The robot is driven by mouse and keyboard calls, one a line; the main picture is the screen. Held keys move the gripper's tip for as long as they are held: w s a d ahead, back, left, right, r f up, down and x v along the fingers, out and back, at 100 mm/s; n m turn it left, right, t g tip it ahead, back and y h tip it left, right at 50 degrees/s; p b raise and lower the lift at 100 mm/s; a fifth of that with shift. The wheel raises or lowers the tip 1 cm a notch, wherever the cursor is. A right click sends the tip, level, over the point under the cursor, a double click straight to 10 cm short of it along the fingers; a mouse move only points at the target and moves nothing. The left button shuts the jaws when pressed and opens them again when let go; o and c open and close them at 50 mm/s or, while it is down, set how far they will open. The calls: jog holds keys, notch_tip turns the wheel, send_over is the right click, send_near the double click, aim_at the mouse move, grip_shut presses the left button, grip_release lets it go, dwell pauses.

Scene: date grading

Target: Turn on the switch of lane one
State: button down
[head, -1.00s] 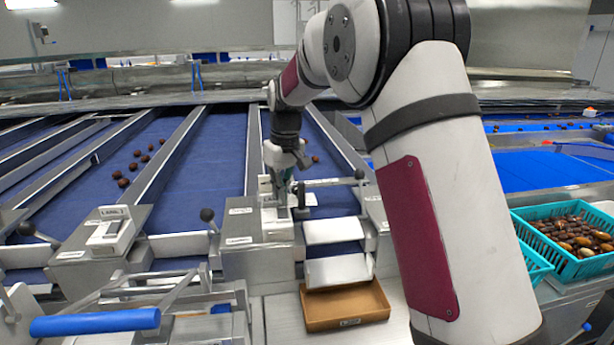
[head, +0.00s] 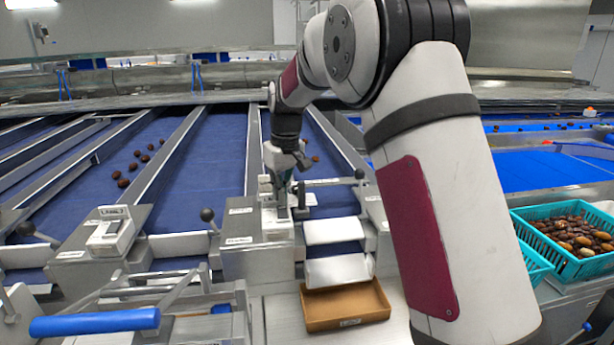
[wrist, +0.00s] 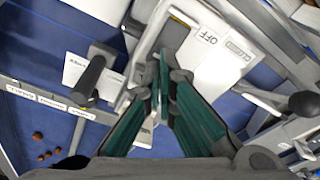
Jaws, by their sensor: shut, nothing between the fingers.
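A white switch box (head: 277,222) stands on the steel housing between two blue lanes, mostly behind my gripper in the head view. In the wrist view the white switch plate (wrist: 205,62) carries the word OFF and another label. My gripper (head: 283,188) points down at this box, its green-padded fingers together and empty. In the wrist view the fingertips (wrist: 164,72) are over the plate, beside the OFF lettering. The fingers hide the middle of the switch, and I cannot tell if they touch it. A second white switch box (head: 110,232) stands to the left, its label too small to read.
Black-knobbed levers (head: 208,215) stand close to the switch boxes. White chutes (head: 335,230) and a brown tray (head: 345,308) lie in front, to the right. Dates lie on the left blue lane (head: 155,135). A teal crate of dates (head: 530,225) is at the far right.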

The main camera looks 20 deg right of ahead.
aim_at(282, 208)
jog(key=shift+f, duration=0.9)
dwell(0.4)
jog(key=shift+r+p, duration=0.3)
jog(key=shift+r, duration=3.25)
